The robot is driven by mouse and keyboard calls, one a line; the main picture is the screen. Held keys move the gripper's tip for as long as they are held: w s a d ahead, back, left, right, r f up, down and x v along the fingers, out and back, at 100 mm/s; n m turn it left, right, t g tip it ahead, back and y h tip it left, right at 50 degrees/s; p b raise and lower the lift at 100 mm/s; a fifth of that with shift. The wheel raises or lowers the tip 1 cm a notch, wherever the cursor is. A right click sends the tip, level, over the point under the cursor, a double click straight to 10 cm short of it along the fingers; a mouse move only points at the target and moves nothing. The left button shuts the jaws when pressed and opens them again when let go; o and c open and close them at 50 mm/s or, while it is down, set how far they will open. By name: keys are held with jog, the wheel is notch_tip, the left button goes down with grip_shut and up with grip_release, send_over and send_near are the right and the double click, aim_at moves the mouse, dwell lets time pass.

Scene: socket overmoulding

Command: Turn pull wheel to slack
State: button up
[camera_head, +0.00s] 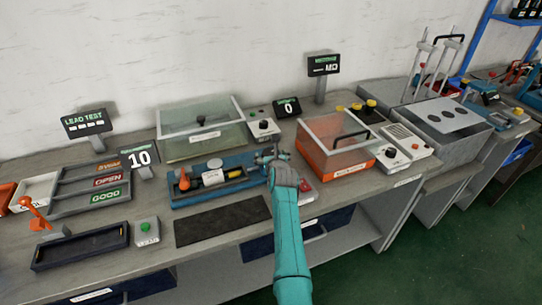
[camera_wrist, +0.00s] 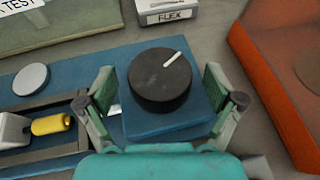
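The pull wheel is a round black knob (camera_wrist: 160,82) with a white pointer mark toward its upper right. It sits on the right end of the blue fixture (camera_wrist: 140,122), which also shows in the head view (camera_head: 235,187). My gripper (camera_wrist: 160,95) is open, with one finger on each side of the knob and visible gaps between them. In the head view my gripper (camera_head: 270,158) is over the fixture's right end and hides the knob. A yellow cylinder (camera_wrist: 52,124) and a round grey disc (camera_wrist: 31,79) are on the fixture left of the knob.
An orange box (camera_head: 335,160) with a clear lid stands close on the right. A box labelled FLEX (camera_wrist: 167,10) is behind the knob. A lidded tank (camera_head: 200,145) stands behind the fixture. A dark mat (camera_head: 222,220) lies in front. A display (camera_head: 288,107) reads 0.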

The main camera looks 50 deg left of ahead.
jog(key=c, duration=1)
jog(key=shift+o, duration=0.2)
jog(key=shift+n+g, duration=0.5)
jog(key=shift+w+d+n+g+y, duration=0.1)
jog(key=shift+w+n+g+y, duration=0.05)
jog(key=shift+n+g+y, duration=0.7)
jog(key=shift+n+g, duration=0.45)
jog(key=shift+g, duration=0.1)
jog(key=shift+f+n+g+y, duration=0.15)
jog(key=shift+n+g+y, duration=0.1)
jog(key=shift+n+g, duration=0.95)
jog(key=o, duration=1.1)
jog(key=shift+w, duration=0.1)
jog(key=shift+o, duration=0.2)
jog(key=shift+d, duration=0.15)
